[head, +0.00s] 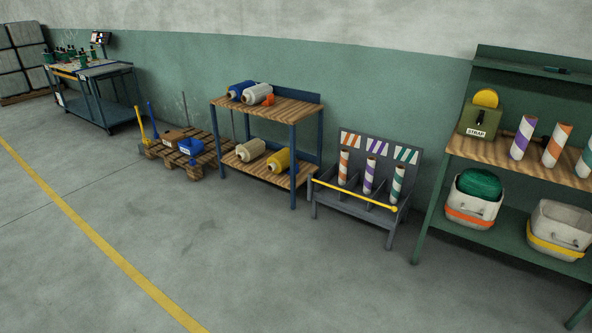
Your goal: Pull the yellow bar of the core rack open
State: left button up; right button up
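The core rack (350,207) is a dark grey stand against the wall, right of the middle in the head view. Its yellow bar (352,194) runs across the front, from the rack's left side to a round yellow end at the right. Behind the bar stand three striped cores: an orange and white one (343,168), a purple and white one (369,175) and a green and white one (397,184). Panels with matching stripes are on the backboard above them. Neither of my grippers is in view.
A wooden-topped shelf (265,109) with spools stands left of the rack. A green bench (565,173) with cores, a strap box and baskets (470,207) stands to its right. A pallet (189,161) and a cart (98,100) are farther left. Floor in front is clear.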

aim_at(394, 208)
jog(key=i+j+z, duration=0.35)
jog(key=i, duration=0.25)
jog(key=i+j+z, duration=0.4)
jog(key=i, duration=0.2)
